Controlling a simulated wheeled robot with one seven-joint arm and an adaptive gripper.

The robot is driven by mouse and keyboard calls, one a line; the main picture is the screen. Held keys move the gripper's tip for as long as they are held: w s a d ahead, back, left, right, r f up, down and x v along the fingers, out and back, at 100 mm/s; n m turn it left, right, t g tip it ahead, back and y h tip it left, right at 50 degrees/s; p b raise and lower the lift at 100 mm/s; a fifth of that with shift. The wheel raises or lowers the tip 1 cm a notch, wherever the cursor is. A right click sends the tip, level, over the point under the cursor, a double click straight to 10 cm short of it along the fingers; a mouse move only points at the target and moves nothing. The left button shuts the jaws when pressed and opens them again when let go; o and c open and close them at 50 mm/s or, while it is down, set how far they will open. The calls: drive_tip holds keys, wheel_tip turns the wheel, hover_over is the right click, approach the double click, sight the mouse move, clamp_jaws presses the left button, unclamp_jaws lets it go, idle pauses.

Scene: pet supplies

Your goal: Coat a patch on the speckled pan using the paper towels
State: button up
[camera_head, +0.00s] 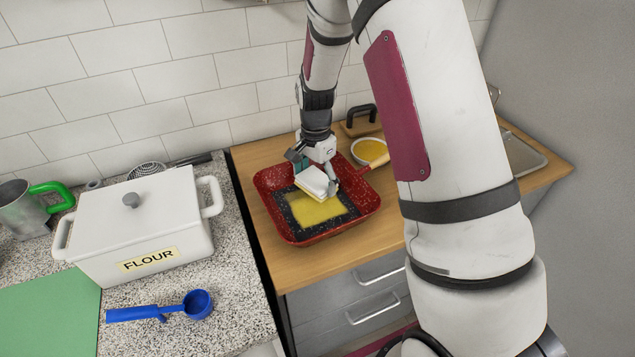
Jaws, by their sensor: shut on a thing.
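The speckled pan (368,206) is red and square and stands on the wooden counter. Its inside is dark, with a yellow coated patch (318,210) on the bottom. My gripper (315,176) reaches down over the pan and is shut on the paper towels (316,183), a folded white pad. The pad's lower edge looks yellowish. The pad is low over the back part of the patch; I cannot tell for sure whether it touches the pan. The pan's light handle (378,162) points to the back right.
A white bowl of yellow liquid (369,150) stands behind the pan, near a board with a dark handle (360,122). A white flour box (140,225), blue scoop (190,305) and metal cup with green handle (30,203) are at left. A sink (522,155) is at right.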

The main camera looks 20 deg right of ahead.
sight(313, 175)
drive_tip(key=shift+w+b, duration=0.4)
drive_tip(key=shift+w, duration=0.45)
drive_tip(key=shift+r+p, duration=0.9)
drive_tip(key=shift+r, duration=2.15)
drive_tip(key=shift+r+p, duration=0.35)
drive_tip(key=shift+r, duration=1.15)
drive_tip(key=shift+a+f, duration=0.1)
drive_tip(key=shift+a, duration=0.05)
